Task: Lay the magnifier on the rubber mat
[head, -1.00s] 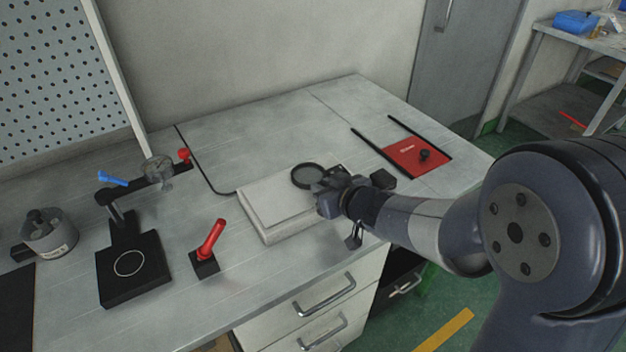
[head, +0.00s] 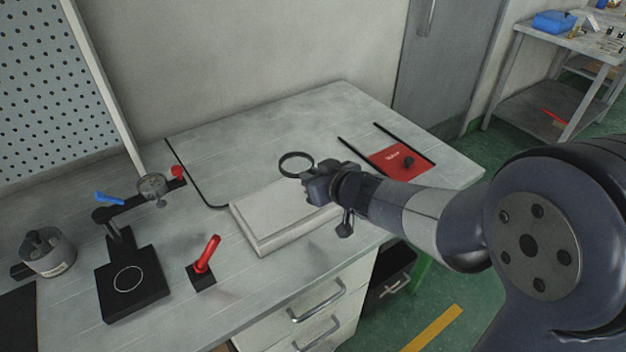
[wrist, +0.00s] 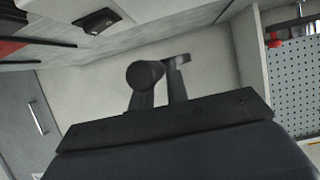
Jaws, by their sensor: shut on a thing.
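The magnifier (head: 283,167) shows in the head view as a round dark rim, seen against the grey tabletop. My gripper (head: 311,184) is shut on its handle and holds it above the back right part of a pale slab (head: 262,222). The handle is mostly hidden by my gripper. In the wrist view, a dark round end (wrist: 145,75) sits at my gripper's fingers (wrist: 162,92); the lens is hidden there. A flat black sheet (head: 16,312), cut off at the lower left edge of the head view, may be the rubber mat; I cannot be sure.
Left of the slab stand a red-handled piece (head: 206,255), a black stand (head: 138,285) with a white ring mark, and a grey pot (head: 47,254). A red plate (head: 392,163) lies between black rails at the right. The back of the tabletop is clear.

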